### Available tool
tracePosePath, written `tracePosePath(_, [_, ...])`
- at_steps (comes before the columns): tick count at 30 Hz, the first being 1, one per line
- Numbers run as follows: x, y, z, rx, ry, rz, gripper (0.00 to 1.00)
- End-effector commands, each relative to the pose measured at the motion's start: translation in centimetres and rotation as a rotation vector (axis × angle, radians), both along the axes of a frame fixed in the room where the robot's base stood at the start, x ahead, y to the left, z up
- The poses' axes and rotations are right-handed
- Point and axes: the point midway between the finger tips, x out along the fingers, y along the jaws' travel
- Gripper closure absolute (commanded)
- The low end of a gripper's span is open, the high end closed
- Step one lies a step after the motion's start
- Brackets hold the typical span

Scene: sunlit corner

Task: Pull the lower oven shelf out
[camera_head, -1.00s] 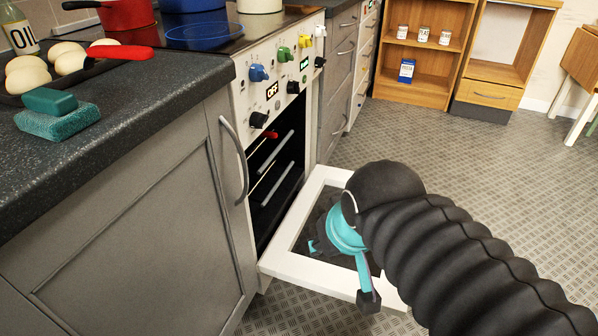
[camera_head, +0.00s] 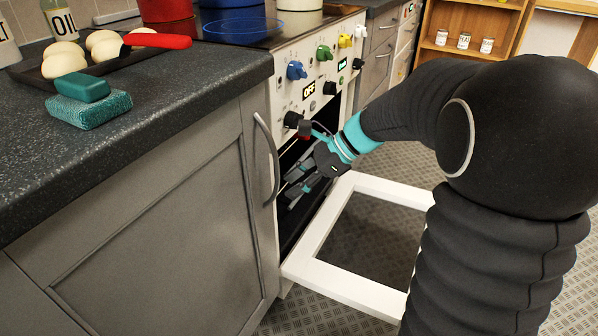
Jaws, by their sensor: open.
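The oven (camera_head: 288,229) stands open, with its white-framed door (camera_head: 345,282) folded down in front. My gripper (camera_head: 291,186) is open at the oven's mouth, above the lowered door, with its fingers pointing left into the dark opening. The lower oven shelf is hidden behind the fingers, so I cannot tell whether they touch it. The upper shelf is mostly hidden too; only a small bit of red shows behind my gripper.
A grey cupboard (camera_head: 160,220) with a curved handle stands left of the oven. Oven knobs (camera_head: 297,70) sit just above my gripper.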

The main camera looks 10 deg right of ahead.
Motion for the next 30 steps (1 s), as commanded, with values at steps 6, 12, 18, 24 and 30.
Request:
tracePosePath(6, [6.0,-0.3,-2.6,0.224,0.247,-0.22,0.6])
tracePosePath(12, [11.8,-1.6,-5.7,0.451,0.498,-0.418,0.6])
tracePosePath(18, [17.8,-4.4,-10.0,0.715,0.777,-0.604,0.6])
tracePosePath(24, [22.2,-7.7,-14.6,0.954,1.013,-0.728,0.6])
tracePosePath(30, [25.2,-11.4,-19.3,1.174,1.218,-0.804,0.6])
